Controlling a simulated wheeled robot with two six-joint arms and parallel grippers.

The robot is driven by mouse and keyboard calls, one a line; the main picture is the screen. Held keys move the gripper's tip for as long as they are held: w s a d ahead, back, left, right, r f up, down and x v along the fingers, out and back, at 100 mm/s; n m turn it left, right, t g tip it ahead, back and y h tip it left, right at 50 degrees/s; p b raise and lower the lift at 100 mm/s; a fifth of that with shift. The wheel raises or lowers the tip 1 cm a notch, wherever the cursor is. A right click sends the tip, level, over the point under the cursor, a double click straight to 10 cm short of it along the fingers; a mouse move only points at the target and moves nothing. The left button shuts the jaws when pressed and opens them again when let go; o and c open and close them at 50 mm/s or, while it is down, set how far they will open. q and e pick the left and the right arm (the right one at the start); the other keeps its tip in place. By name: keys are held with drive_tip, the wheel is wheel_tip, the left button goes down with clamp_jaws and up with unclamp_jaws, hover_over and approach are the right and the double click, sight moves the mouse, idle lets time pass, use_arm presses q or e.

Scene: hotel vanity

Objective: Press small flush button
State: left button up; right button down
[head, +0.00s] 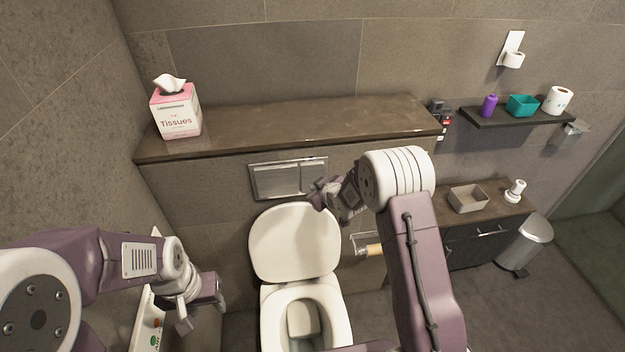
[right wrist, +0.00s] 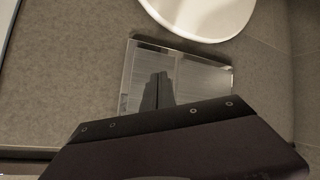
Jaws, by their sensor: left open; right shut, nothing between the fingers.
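The metal flush plate (head: 280,178) is set in the wall below the brown ledge and above the raised toilet lid (head: 294,243). It also shows in the right wrist view (right wrist: 205,80), with a seam dividing it into two panels. My right gripper (head: 318,192) is shut and empty at the plate's lower right corner. In the right wrist view its fingertips (right wrist: 158,82) overlap the panel left of the seam; whether they touch is unclear. My left gripper (head: 203,312) is open and empty, low at left.
The brown ledge (head: 300,122) juts out above the plate and carries a tissue box (head: 178,112). The open toilet bowl (head: 305,318) is below. A paper holder (head: 368,246) is right of the lid, partly behind my right arm. A side cabinet (head: 485,220) stands further right.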

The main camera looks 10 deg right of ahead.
idle(0.7)
drive_tip(key=shift+w, duration=0.45)
drive_tip(key=shift+w+r, duration=0.1)
drive_tip(key=shift+w, duration=0.45)
idle(0.7)
drive_tip(key=shift+s, duration=0.9)
